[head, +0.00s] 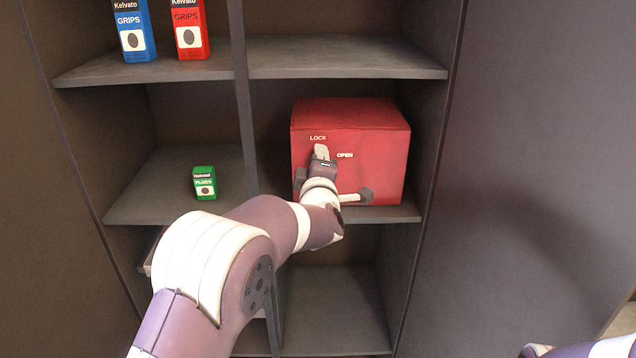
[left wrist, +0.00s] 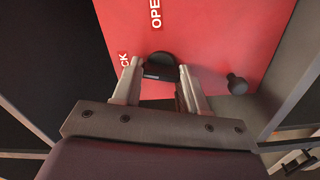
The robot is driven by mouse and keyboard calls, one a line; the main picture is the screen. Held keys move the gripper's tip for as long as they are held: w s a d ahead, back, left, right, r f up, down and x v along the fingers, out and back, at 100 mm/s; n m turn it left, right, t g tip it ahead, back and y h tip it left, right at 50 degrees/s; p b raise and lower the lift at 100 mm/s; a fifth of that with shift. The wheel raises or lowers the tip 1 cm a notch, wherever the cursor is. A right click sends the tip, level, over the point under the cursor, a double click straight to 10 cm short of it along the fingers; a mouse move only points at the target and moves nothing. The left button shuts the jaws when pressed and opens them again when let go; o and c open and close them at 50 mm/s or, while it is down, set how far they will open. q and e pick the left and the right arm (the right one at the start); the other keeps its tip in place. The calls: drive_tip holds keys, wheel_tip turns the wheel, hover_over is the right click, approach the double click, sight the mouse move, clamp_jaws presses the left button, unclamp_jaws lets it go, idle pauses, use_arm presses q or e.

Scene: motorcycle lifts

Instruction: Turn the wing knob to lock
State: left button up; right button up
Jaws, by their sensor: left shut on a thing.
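A red box (head: 385,140) stands on a shelf, with white LOCK (head: 318,138) and OPEN (head: 345,155) labels on its front. The dark wing knob (left wrist: 160,64) sits between the two fingers of my left gripper (left wrist: 158,72) in the left wrist view, near the LOCK and OPEN labels. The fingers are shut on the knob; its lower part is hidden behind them. In the head view my left gripper (head: 321,156) covers the knob, just below LOCK. My right gripper is not in view; only a piece of its arm shows at the bottom right.
A dark round-ended grip (head: 365,195) sticks out low on the box front, right of my left gripper. A green box (head: 204,183) stands on the shelf to the left. Blue (head: 131,30) and red GRIPS boxes (head: 189,28) stand above. A vertical divider (head: 243,100) separates the compartments.

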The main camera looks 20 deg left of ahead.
use_arm(q)
drive_tip(key=shift+f+n+b, duration=0.1)
drive_tip(key=shift+n+b, duration=1.5)
drive_tip(key=shift+b, duration=0.4)
drive_tip(key=o, duration=1.1)
drive_tip(key=shift+a, duration=0.1)
drive_tip(key=shift+c, duration=0.2)
drive_tip(key=b+v, duration=0.1)
drive_tip(key=v, duration=1.1)
drive_tip(key=shift+s, duration=0.4)
